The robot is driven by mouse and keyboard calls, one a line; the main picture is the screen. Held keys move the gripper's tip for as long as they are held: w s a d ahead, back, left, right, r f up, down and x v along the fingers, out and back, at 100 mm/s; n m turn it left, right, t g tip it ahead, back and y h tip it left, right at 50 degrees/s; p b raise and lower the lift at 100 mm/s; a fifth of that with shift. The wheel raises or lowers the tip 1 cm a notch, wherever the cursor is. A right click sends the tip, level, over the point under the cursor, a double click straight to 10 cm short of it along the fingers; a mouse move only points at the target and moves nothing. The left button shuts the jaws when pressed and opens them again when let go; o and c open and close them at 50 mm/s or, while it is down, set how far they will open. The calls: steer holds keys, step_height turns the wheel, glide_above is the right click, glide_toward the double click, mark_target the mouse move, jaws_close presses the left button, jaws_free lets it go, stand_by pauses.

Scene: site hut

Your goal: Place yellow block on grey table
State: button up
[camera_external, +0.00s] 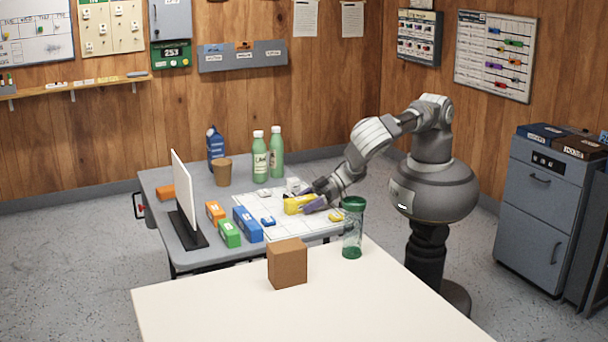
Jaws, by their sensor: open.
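The yellow block (297,205) sits over the white gridded sheet on the grey table (200,186). My gripper (312,200) is at the block's right end, with its fingers open beside the block. The fingers partly hide that end, and I cannot tell whether they touch it. A smaller yellow piece (335,217) lies on the sheet to the right.
Orange, green and blue boxes (248,224) and a white upright panel (187,198) stand left of the sheet. Green bottles (260,158) and a brown cup (222,172) stand behind. A green-lidded jar (352,228) and brown box (287,263) stand in front.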

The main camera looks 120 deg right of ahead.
mark_target(306, 199)
steer(key=c, duration=1.2)
step_height(306, 199, up, 10)
steer(key=p, duration=0.4)
steer(key=shift+f+p, duration=0.2)
steer(key=shift+p, duration=0.2)
steer(key=shift+w+r, duration=0.1)
steer(key=shift+r, duration=0.2)
steer(key=w+a+r, duration=0.7)
steer(key=a, duration=0.3)
steer(key=s+r, duration=0.1)
steer(key=s+a+r, duration=0.2)
steer(key=s, duration=0.1)
steer(key=shift+r+b, duration=0.3)
steer(key=shift+b, duration=0.1)
